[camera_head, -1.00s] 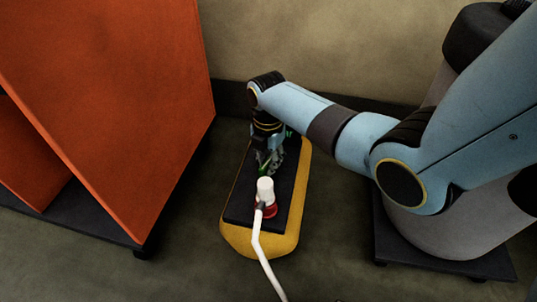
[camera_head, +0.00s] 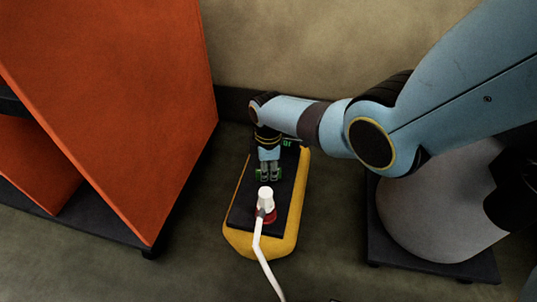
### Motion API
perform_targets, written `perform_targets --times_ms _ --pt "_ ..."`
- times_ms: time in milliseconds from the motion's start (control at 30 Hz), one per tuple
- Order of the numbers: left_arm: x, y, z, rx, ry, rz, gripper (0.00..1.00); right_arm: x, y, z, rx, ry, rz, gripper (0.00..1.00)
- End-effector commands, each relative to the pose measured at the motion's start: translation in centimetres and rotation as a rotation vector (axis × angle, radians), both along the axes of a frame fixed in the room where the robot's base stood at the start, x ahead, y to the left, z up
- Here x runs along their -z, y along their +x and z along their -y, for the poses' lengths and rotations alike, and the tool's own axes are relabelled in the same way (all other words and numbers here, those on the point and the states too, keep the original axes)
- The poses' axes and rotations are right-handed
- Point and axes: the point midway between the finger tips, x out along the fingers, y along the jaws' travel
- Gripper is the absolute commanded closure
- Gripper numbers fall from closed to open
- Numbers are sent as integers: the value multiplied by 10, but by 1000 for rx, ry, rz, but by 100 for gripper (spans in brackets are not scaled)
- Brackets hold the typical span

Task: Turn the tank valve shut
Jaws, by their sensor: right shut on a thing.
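The tank (camera_head: 240,240) is a yellow, rounded body lying on the floor, with a black panel (camera_head: 243,212) on top. A white fitting (camera_head: 265,196) with a red base stands on the panel's near end. My right gripper (camera_head: 269,178) points down over the panel, just behind the white fitting. It is shut on a small green part that shows at its fingers (camera_head: 258,174), seemingly the valve handle. The fingers hide most of that part. My left gripper is out of view.
A white hose (camera_head: 261,259) runs from the fitting toward the near edge. A large orange cabinet (camera_head: 130,110) on a dark base stands at left. A beige wall (camera_head: 330,45) closes the back. Bare floor (camera_head: 335,240) lies right of the tank.

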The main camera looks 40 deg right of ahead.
Motion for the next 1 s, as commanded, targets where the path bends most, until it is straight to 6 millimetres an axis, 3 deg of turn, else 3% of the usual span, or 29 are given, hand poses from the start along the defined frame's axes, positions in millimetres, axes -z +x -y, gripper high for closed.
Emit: perform_targets --times_ms 433,1000 --pt "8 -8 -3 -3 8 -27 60 0 0 1 267 -2 -2 100" --pt "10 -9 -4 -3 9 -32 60 0 0 1 324 -2 0 100"
